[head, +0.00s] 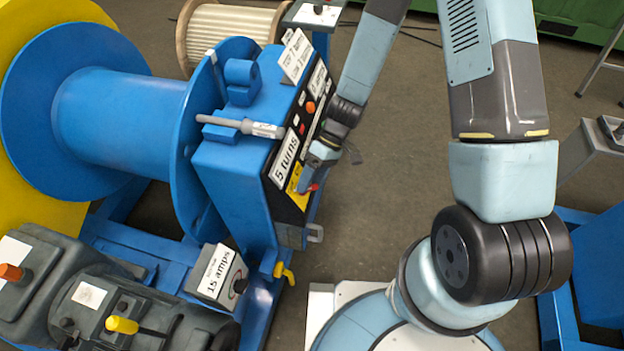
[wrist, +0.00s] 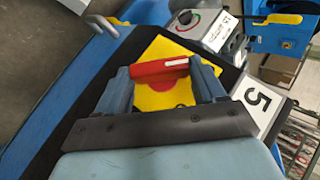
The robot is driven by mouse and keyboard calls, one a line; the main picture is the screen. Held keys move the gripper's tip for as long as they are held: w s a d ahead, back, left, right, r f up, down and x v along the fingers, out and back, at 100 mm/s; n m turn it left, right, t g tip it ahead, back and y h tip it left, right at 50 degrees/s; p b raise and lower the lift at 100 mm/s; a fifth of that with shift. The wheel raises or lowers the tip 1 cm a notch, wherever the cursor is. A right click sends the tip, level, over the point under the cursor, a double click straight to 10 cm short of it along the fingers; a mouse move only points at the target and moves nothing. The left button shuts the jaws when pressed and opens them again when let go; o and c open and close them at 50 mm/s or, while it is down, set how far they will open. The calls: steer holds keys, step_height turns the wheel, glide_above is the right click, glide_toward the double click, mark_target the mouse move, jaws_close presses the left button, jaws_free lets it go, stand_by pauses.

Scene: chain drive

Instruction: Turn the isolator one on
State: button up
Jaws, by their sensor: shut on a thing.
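The isolator is a red handle (wrist: 160,66) on a yellow plate (wrist: 165,48), set on the black sloping face of the blue machine housing (head: 232,170). In the head view the yellow plate (head: 297,187) is at the lower end of the panel, and a bit of the red handle (head: 314,187) shows beside my gripper (head: 308,180). In the wrist view my gripper (wrist: 162,74) has one finger at each end of the red handle and is shut on it. The handle lies nearly crosswise between the fingers. A white mark shows near its right end. Any on/off lettering is hidden or unreadable.
A "15 amps" box (head: 220,273) and a yellow lever (head: 285,272) stand below. A blue drum (head: 120,110) is at left. The floor right of the panel is open.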

mark_target(317, 187)
steer(key=shift+w+d+f+m+g+y, duration=0.15)
steer(key=shift+f+m+g+y, duration=0.05)
steer(key=shift+m+g+y, duration=0.3)
steer(key=shift+w+d+f+m+g+y, duration=0.1)
steer(key=shift+f+m+g+y, duration=0.1)
steer(key=shift+m+g+y, duration=0.3)
steer(key=m+g+y, duration=0.1)
steer(key=m+y, duration=0.2)
steer(key=shift+d+f+m+g, duration=0.2)
steer(key=shift+f+m+g, duration=0.1)
steer(key=shift+f+g, duration=0.1)
steer(key=m+y, duration=0.4)
steer(key=shift+s+d+f+m+y, duration=0.15)
steer(key=shift+d+f+m+y, duration=0.05)
steer(key=shift+f+m+y, duration=0.2)
steer(key=shift+s+f+m+t+y, duration=0.15)
steer(key=shift+m+t+y, duration=0.2)
steer(key=shift+m+y, duration=0.75)
steer(key=shift+s+f+m+t+y, duration=0.1)
steer(key=shift+m+t+y, duration=0.25)
steer(key=shift+m+y, duration=0.75)
steer(key=shift+m, duration=0.5)
steer(key=o, duration=1)
steer(key=shift+r, duration=0.1)
steer(key=shift+o, duration=0.2)
steer(key=shift+d, duration=0.1)
steer(key=v, duration=1.3)
steer(key=shift+d, duration=0.3)
